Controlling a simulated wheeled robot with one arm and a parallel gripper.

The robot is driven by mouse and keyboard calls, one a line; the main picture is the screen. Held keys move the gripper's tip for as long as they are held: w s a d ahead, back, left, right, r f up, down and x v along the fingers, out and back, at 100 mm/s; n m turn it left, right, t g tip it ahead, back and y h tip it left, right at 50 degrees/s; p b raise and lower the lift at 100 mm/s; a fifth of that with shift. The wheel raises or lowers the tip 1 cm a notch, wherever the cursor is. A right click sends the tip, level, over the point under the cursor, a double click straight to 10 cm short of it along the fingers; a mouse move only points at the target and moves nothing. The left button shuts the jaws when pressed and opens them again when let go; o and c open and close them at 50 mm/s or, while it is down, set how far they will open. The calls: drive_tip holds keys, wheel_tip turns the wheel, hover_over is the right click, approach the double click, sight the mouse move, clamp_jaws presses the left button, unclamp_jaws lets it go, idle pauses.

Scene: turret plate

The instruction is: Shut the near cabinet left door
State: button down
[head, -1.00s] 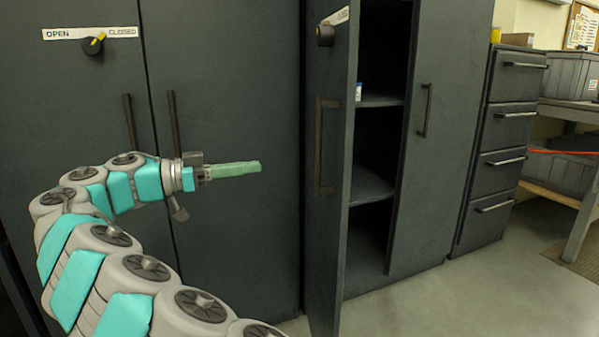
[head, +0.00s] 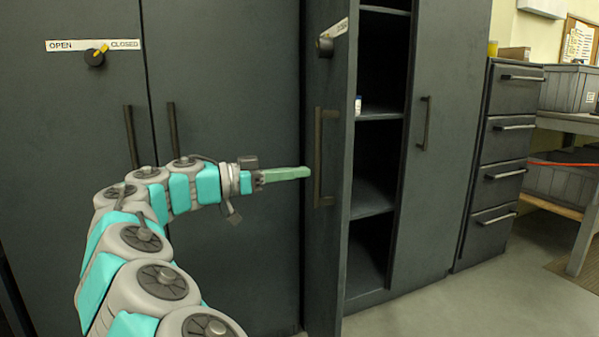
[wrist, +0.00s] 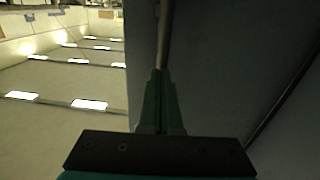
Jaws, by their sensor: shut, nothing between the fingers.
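The dark grey cabinet left door (head: 333,240) stands open, swung out toward me, with a vertical bar handle (head: 318,158) on its face and a round knob (head: 325,46) near its top. My gripper (head: 308,172) is shut and empty, its green fingers pointing right at the door by the handle. I cannot tell whether the tips touch it. In the wrist view, the shut fingers (wrist: 160,85) line up with the handle bar (wrist: 166,35) on the dark door panel (wrist: 215,60).
The cabinet's inside shows shelves (head: 372,198) with a small white bottle (head: 358,104). Its right door (head: 445,150) is shut. Another shut cabinet (head: 225,80) stands behind my arm at left. A drawer unit (head: 505,150) and a bench (head: 570,120) are at right. The floor in front is clear.

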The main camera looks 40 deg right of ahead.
drive_tip(key=shift+s+d, duration=0.1)
drive_tip(key=shift+d, duration=0.35)
drive_tip(key=shift+s, duration=0.15)
